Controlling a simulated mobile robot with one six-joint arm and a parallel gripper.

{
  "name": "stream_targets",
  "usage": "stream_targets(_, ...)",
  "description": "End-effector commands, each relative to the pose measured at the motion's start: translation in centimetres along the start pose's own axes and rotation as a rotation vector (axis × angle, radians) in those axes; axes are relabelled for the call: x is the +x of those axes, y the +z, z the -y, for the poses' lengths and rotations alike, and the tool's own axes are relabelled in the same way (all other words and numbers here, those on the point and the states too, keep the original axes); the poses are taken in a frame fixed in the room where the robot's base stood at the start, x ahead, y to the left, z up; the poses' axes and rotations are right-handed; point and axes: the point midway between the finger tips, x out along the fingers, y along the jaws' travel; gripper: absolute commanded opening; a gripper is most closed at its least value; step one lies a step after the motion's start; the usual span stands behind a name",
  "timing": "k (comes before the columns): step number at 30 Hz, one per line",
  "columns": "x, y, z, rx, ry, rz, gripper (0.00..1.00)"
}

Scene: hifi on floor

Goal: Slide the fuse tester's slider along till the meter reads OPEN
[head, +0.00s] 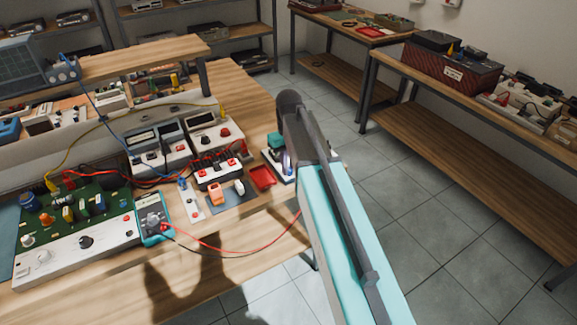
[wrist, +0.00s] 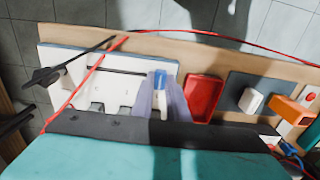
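The fuse tester seems to be the white panel (wrist: 122,88) with a dark slot in the wrist view; it also shows partly behind my arm in the head view (head: 270,163). A small blue knob, seemingly its slider (wrist: 160,78), is at the panel's right end. My gripper (wrist: 161,92) has its two pale fingers on either side of this knob, with no clear gap. In the head view my gripper is mostly hidden by my own arm. I cannot make out the meter or any reading.
A red tray (wrist: 204,97) lies just right of the panel. A dark mat (wrist: 250,92) with a white and an orange block is farther right. Red and black leads (wrist: 88,80) cross the panel's left part. The bench edge is close by.

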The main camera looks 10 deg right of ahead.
Motion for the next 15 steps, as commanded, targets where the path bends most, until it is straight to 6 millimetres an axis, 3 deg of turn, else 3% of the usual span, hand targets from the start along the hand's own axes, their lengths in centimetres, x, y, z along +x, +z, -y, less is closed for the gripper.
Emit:
stream_targets(8,0.0,0.0,-0.2,-0.001,0.000,0.000,0.00)
stream_targets(15,-0.1,-0.2,-3.0,0.002,0.000,0.000,0.00)
